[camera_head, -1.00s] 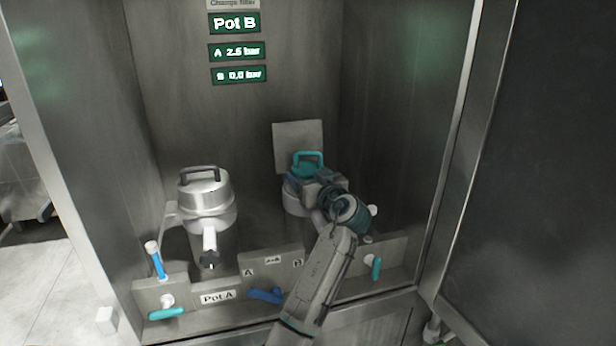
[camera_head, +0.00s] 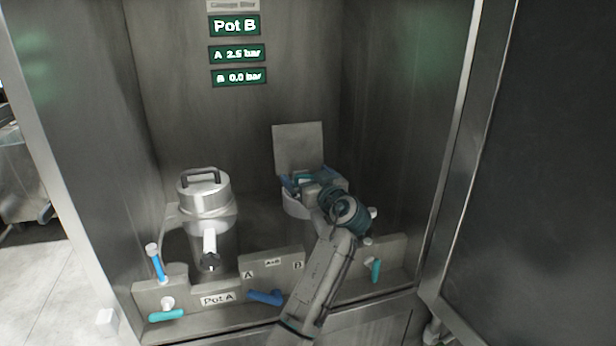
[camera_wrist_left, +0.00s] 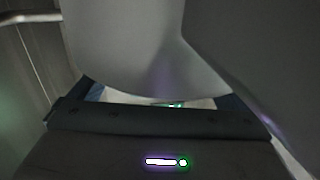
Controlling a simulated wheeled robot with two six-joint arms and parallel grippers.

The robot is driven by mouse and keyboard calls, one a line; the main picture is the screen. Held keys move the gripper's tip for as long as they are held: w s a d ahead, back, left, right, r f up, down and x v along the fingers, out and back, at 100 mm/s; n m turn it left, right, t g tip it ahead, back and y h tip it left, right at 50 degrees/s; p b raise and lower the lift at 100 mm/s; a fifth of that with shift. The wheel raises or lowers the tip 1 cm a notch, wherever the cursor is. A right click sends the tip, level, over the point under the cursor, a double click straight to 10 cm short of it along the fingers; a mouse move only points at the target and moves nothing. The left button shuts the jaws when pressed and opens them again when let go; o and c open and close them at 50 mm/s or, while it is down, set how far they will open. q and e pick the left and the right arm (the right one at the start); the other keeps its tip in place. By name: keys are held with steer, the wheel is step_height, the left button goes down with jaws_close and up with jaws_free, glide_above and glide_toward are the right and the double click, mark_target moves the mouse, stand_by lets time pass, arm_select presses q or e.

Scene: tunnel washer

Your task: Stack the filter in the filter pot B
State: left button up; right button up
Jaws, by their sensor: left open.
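Pot B (camera_head: 294,207) stands on the right side of the cabinet, with its square lid (camera_head: 299,147) raised behind it. The filter's teal handle (camera_head: 303,177) shows low at the pot's mouth; the filter body is hidden by the pot and my gripper. My left gripper (camera_head: 308,182) is open at the pot's mouth, around or beside the handle; I cannot tell if it touches. In the left wrist view, a small teal piece (camera_wrist_left: 175,104) shows between the blue fingers, under a large pale surface. My right gripper is not in view.
Pot A (camera_head: 204,195) stands closed at the left, with a black handle on top. A front panel (camera_head: 270,262) carries a blue lever (camera_head: 265,297) and teal valve handles (camera_head: 166,316). Signs on the back wall (camera_head: 238,52) read Pot B, A 2.5 bar, B 0.0 bar.

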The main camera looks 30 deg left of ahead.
arm_select(q)
steer(key=b+v, duration=0.5)
steer(key=v, duration=0.7)
steer(key=shift+r, duration=0.3)
steer(key=shift+f, duration=0.1)
